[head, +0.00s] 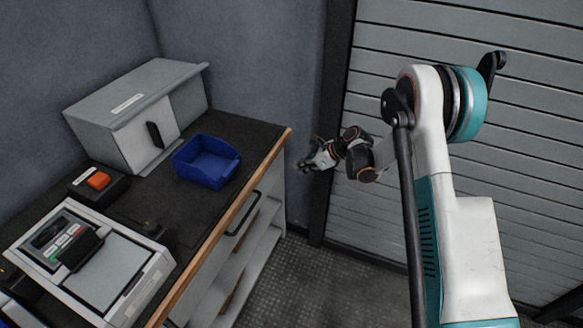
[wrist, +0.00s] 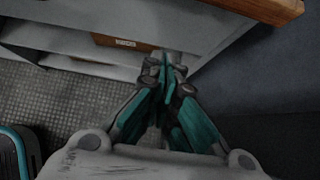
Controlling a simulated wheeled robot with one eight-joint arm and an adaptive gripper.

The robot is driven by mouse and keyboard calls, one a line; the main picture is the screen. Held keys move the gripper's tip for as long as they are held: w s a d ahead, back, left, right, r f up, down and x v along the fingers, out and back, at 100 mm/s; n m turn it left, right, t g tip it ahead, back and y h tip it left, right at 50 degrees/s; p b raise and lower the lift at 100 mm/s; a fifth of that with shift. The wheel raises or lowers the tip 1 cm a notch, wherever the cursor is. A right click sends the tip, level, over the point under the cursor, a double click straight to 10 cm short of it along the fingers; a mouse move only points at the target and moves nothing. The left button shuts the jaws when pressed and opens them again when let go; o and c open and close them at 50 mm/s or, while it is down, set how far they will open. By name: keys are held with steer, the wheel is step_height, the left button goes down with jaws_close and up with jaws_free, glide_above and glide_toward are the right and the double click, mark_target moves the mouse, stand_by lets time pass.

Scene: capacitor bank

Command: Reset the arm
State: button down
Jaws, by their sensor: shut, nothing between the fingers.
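My arm (head: 450,230) rises at the right of the head view, white and teal, and bends over at its top joint. Its far links reach left toward the workbench. My gripper (head: 305,166) is at the end of them, just right of the bench's wooden front edge and apart from it. In the wrist view my gripper (wrist: 168,68) has its teal and grey fingers together, with nothing held. Behind the fingers are the bench's lower shelves and the floor.
The workbench (head: 262,150) carries a blue bin (head: 207,162), a grey cabinet (head: 140,112) with a black handle, an orange-button box (head: 98,181) and a panelled device (head: 85,262). A slatted shutter (head: 480,40) stands behind my arm. Open floor (head: 300,265) lies between bench and arm.

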steer(key=shift+p+v, duration=0.3)
steer(key=shift+v, duration=1.2)
steer(key=s+d+r+n+t+h, duration=0.1)
steer(key=s+d+r+n, duration=0.15)
steer(key=s+r, duration=0.4)
steer(key=s+d+r+n+h, duration=0.2)
steer(key=s+r+n, duration=0.15)
steer(key=r, duration=0.55)
steer(key=s+d+r+n+t+h, duration=0.15)
steer(key=s+r+n, duration=0.25)
steer(key=r, duration=0.4)
steer(key=s+d+r+n+h, duration=0.1)
steer(key=s+d+n, duration=0.2)
steer(key=s, duration=0.5)
steer(key=s+d+r+n+t+h, duration=0.1)
steer(key=s+d+r+n, duration=0.1)
steer(key=s+n, duration=0.3)
steer(key=s+d+r+n+h, duration=0.1)
steer(key=s+d+n, duration=0.3)
steer(key=s, duration=0.8)
steer(key=shift+s+r+h, duration=0.3)
steer(key=shift+h, duration=0.15)
